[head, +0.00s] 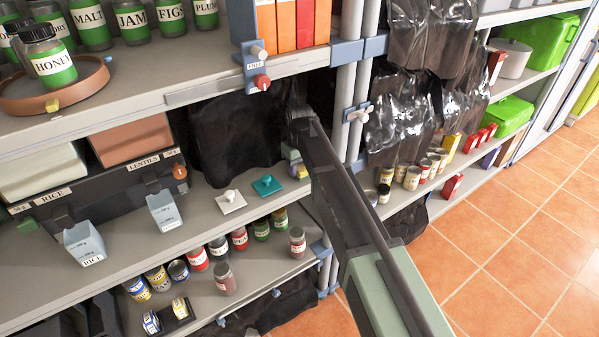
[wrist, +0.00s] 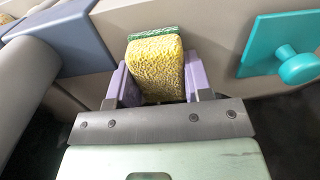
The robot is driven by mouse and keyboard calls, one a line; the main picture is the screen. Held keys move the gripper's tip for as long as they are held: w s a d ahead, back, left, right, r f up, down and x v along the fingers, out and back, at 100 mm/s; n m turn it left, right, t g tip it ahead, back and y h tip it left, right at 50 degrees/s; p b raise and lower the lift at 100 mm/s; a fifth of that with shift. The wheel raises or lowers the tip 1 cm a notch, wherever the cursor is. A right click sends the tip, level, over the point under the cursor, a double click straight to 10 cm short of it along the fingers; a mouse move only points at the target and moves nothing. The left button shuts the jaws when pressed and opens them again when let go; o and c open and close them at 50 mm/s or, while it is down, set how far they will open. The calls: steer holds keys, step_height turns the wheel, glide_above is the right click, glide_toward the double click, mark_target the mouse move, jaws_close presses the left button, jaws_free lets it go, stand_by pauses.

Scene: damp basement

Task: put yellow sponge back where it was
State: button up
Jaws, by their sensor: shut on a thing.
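In the wrist view a yellow sponge (wrist: 155,68) with a green scouring side (wrist: 152,33) sits between the two purple fingers of my gripper (wrist: 157,82). The gripper is shut on it, with a finger at each side. The sponge is by the pale shelf edge, between a blue-grey bracket and a teal plate with a knob. I cannot tell whether it touches the shelf. In the head view my gripper (head: 294,160) is small and partly hidden by my arm, at the right end of the middle shelf (head: 205,225). Only a bit of the sponge shows there.
The teal knobbed plate (head: 267,185) and a white one (head: 230,201) lie just left of my gripper. Shelf posts (head: 349,95) stand close at its right. A black plastic sheet (head: 235,135) hangs behind. Cans and jars (head: 198,258) stand on the shelf below.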

mark_target(300, 165)
steer(key=o, duration=0.9)
steer(key=shift+c, duration=0.2)
step_height(300, 165, up, 8)
steer(key=p, duration=0.7)
steer(key=shift+p, duration=0.4)
steer(key=s+d+m, duration=0.3)
steer(key=s+d, duration=0.7)
steer(key=s, duration=0.3)
steer(key=s+d+m, duration=0.4)
steer(key=s+d, duration=0.6)
steer(key=s, duration=0.3)
steer(key=shift+s+d+f, duration=0.15)
steer(key=shift+s+d, duration=0.05)
steer(key=shift+d, duration=0.2)
